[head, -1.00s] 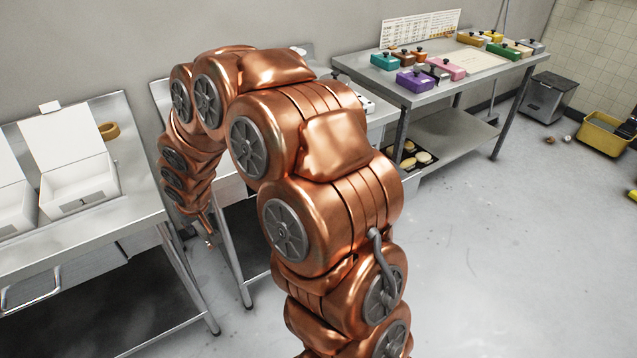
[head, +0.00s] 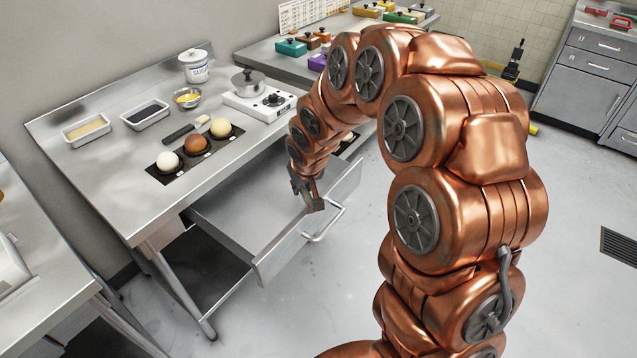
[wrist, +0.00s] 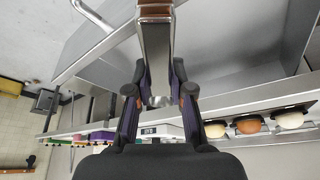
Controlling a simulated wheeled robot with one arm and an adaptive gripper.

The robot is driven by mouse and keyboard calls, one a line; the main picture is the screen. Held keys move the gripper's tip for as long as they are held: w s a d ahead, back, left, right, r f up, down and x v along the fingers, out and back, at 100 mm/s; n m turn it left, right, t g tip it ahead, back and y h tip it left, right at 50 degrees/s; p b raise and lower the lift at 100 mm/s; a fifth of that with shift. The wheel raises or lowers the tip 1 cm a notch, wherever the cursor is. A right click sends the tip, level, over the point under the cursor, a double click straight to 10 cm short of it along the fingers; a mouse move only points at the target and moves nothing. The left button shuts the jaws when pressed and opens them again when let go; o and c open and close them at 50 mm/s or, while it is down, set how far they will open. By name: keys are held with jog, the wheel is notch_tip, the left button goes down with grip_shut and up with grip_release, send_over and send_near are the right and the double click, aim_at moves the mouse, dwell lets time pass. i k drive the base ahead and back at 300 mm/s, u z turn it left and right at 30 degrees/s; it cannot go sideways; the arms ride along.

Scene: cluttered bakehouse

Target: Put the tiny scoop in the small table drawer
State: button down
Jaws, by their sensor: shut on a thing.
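The small table drawer (head: 278,258) is pulled out from under the steel worktable, and the part of its inside that I see looks empty. My gripper (head: 315,200) is over the front right part of the drawer, close to its bar handle. In the wrist view the fingers (wrist: 160,98) are closed on the tiny scoop (wrist: 156,50), a shiny metal piece with a brown part at the top edge of the picture. The scoop's far end is cut off there. In the head view the scoop is too small to make out clearly.
On the worktable (head: 95,165) stand a dark tray with round buns (head: 196,145), a white scale (head: 258,103), two rectangular tins, a bowl and a lidded canister (head: 195,67). A second table with coloured boxes is behind. Clear floor lies in front of the drawer.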

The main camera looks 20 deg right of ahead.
aim_at(272, 189)
jog(key=z, duration=0.95)
jog(key=k, duration=1.15)
jog(key=u, duration=1.5)
jog(key=i, duration=1.5)
